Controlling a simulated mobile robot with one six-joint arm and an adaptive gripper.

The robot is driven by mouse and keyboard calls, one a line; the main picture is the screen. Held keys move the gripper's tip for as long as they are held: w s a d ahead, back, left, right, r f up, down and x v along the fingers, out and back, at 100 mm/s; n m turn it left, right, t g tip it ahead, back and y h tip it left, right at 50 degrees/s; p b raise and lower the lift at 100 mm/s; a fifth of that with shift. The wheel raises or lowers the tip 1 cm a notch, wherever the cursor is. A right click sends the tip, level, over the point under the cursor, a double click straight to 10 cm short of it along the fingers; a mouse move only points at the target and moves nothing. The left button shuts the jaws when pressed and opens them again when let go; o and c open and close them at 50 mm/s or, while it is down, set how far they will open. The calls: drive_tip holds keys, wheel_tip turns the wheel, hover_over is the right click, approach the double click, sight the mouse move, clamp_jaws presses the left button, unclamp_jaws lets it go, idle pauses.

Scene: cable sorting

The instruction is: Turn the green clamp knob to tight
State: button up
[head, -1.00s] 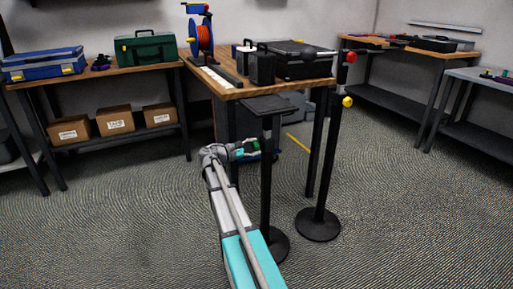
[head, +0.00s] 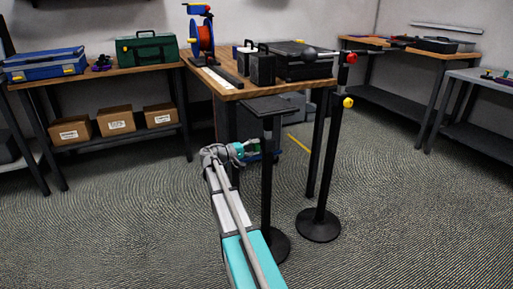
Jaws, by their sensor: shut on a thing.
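My gripper (head: 252,151) is at the far end of my arm, low in front of the wooden table, left of the black post stand. It is shut on the green clamp knob (head: 254,146), of which only a small green patch shows at the fingers. The fingers are small and partly hidden by my wrist. The clamp's body and any tight mark on it cannot be made out.
The wooden table (head: 226,90) holds an orange cable reel (head: 206,36) and black cases (head: 303,68). A black stand with a flat top (head: 268,106) is right of my arm. A post with red and yellow knobs (head: 327,160) stands farther right. Open carpet lies left.

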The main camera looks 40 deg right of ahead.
drive_tip(key=shift+s+m, duration=0.25)
drive_tip(key=shift+m, duration=0.45)
drive_tip(key=o, duration=1.1)
drive_tip(key=shift+w, duration=0.1)
drive_tip(key=shift+o, duration=0.2)
drive_tip(key=shift+w, duration=0.1)
drive_tip(key=shift+a, duration=0.1)
drive_tip(key=v, duration=1.2)
